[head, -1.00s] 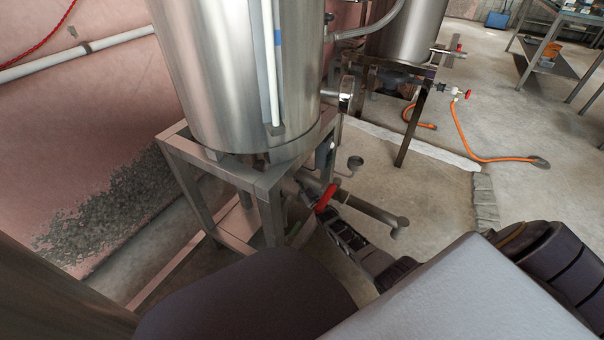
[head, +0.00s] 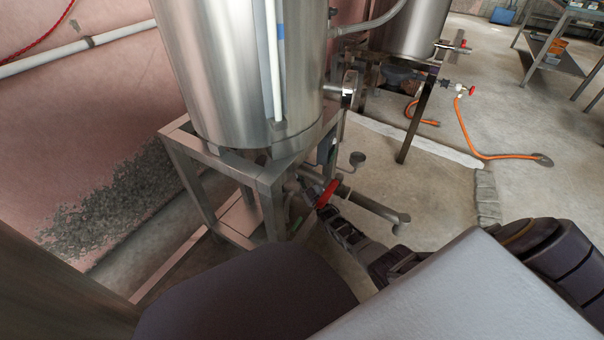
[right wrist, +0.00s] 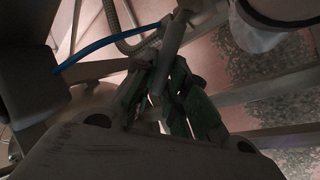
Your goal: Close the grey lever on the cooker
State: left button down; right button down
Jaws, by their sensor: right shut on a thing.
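The cooker (head: 225,85) is a tall steel tank on a square metal frame in the head view. A steel outlet pipe (head: 372,203) and a red handle (head: 328,193) sit low beside it. My right gripper (head: 326,212) reaches in from below, right next to the red handle. The lever's lower end is hidden between the fingers. In the head view I cannot make out the lever. My left gripper is not in view.
The cooker's frame (head: 270,205) stands close to the left of the gripper. A blue hose (right wrist: 95,47) crosses the right wrist view. A second tank (head: 408,28) and an orange hose (head: 472,137) are farther back. Open floor lies to the right.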

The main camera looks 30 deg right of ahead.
jog(key=c, duration=1.4)
grip_release()
jog(key=shift+c, duration=0.2)
jog(key=v, duration=1.2)
